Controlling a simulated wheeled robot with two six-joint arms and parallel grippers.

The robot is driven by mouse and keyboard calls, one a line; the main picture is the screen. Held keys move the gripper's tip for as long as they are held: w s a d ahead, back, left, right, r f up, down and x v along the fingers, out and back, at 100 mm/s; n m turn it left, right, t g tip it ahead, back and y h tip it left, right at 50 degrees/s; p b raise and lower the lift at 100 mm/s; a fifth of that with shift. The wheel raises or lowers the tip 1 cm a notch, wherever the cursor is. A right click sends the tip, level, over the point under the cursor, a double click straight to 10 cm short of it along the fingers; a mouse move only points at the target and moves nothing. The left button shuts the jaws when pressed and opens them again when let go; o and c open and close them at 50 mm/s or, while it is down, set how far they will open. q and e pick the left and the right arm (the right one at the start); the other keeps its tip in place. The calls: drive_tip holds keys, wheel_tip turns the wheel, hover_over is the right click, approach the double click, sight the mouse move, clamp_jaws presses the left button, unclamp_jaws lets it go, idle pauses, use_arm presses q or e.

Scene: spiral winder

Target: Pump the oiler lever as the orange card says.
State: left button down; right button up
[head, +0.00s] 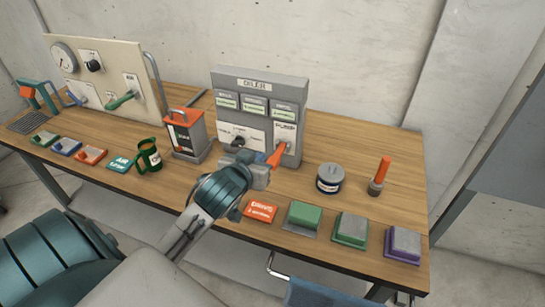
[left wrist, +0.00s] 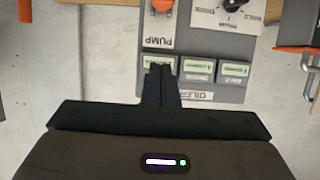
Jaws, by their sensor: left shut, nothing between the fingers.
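The grey oiler box (head: 257,84) stands upright at the back middle of the table. Its orange lever (head: 277,154) sticks out at the right of its front, beside the PUMP label (head: 286,127). The orange card (head: 260,212) lies flat near the front edge; its small lower line is too fine to read surely. My left gripper (head: 262,157) is in front of the oiler, close to the lever; I cannot tell whether they touch. In the left wrist view its fingers (left wrist: 160,70) are shut and empty, before the upside-down oiler panel (left wrist: 215,50). The lever's orange part (left wrist: 162,5) shows at the top edge.
An orange-and-grey lantern-like unit (head: 187,135) and a green mug (head: 148,156) stand left of the oiler. A blue-and-white jar (head: 330,179) and an orange-handled tool (head: 380,175) stand right. Coloured blocks, including a green one (head: 304,216), line the front edge.

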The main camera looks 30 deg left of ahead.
use_arm(q)
drive_tip(key=p, duration=0.3)
hover_over(270, 159)
drive_tip(key=s+d, duration=0.1)
wheel_tip(270, 159, down, 4)
drive_tip(key=shift+r, duration=0.2)
drive_tip(key=f, duration=0.2)
drive_tip(key=p, duration=0.1)
drive_tip(key=shift+s+d+f, duration=0.1)
drive_tip(key=shift+s+f, duration=0.15)
drive_tip(key=shift+f, duration=0.15)
drive_tip(key=shift+s+f, duration=0.2)
drive_tip(key=shift+f, duration=0.5)
drive_tip(key=shift+w, duration=0.1)
drive_tip(key=shift+f, duration=0.1)
